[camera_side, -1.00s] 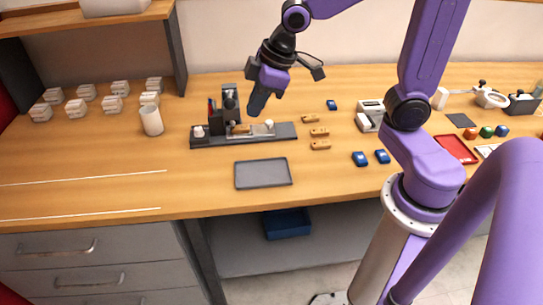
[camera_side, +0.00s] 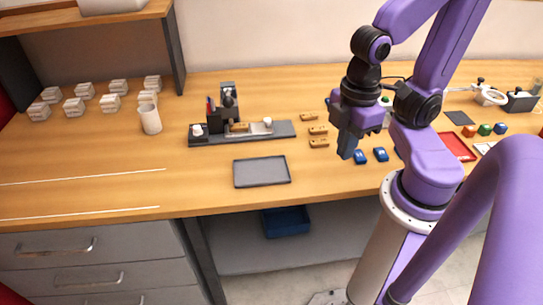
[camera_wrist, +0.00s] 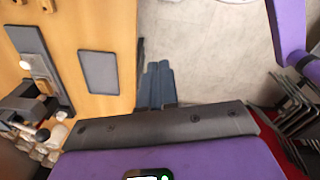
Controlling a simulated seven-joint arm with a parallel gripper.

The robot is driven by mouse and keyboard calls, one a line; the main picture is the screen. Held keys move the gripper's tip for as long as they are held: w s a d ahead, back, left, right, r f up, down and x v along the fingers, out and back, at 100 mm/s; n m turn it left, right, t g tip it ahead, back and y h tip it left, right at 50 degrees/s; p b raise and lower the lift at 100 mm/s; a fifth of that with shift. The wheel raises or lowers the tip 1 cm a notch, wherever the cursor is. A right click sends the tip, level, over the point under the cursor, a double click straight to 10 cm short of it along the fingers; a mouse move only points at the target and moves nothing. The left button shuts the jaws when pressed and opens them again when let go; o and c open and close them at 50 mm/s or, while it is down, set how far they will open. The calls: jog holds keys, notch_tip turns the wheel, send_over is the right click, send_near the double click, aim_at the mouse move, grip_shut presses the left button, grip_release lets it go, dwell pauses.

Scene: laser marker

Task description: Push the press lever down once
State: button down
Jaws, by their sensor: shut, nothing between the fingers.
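The marking press (camera_side: 228,98) is a dark upright column on a long dark base (camera_side: 285,130) in the side view. A dark round knob (camera_side: 229,101) shows at the front of the column, apparently the lever's end; its exact height is hard to tell. A brown piece (camera_side: 239,127) lies on the base below the column. In the wrist view the press (camera_wrist: 20,107) is at the left edge, with a dark knob (camera_wrist: 42,134). My gripper (camera_side: 346,152) is shut and empty, well right of the press and apart from it; its fingers (camera_wrist: 157,85) also show in the wrist view.
A grey tray (camera_side: 262,172) lies in front of the press. Several brown pieces (camera_side: 318,130) lie right of it, and blue blocks (camera_side: 380,154) near my gripper. A white cup (camera_side: 150,118) and stacked white blocks (camera_side: 73,107) stand left. Front-left table is clear.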

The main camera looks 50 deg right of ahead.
jog(key=w+a+r+m, duration=0.1)
jog(key=w+a+r, duration=0.35)
jog(key=w, duration=0.45)
notch_tip(320, 180, up, 10)
jog(key=m, duration=0.3)
send_over(228, 97)
notch_tip(228, 97, down, 14)
jog(key=shift+a, duration=0.1)
